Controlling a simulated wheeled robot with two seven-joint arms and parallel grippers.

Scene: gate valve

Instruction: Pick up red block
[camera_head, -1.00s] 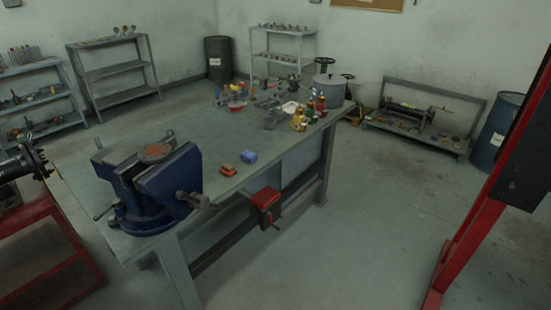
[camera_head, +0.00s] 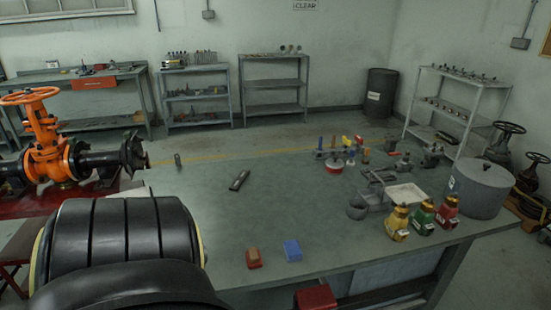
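The red block (camera_head: 253,258), red-orange in colour, lies on the grey-green workbench (camera_head: 215,225) near its front edge. A blue block (camera_head: 292,250) lies just to its right, with a small gap between them. Neither of my grippers shows in the head view. A large black ribbed shape, apparently part of my own arm, fills the lower left and hides that end of the bench.
Bottles (camera_head: 423,217) and a grey pot (camera_head: 481,188) stand at the bench's right end, with small tools behind. A dark flat piece (camera_head: 239,180) lies mid-bench. A red box-like part (camera_head: 316,297) sits below the front edge. An orange gate valve (camera_head: 45,140) stands left.

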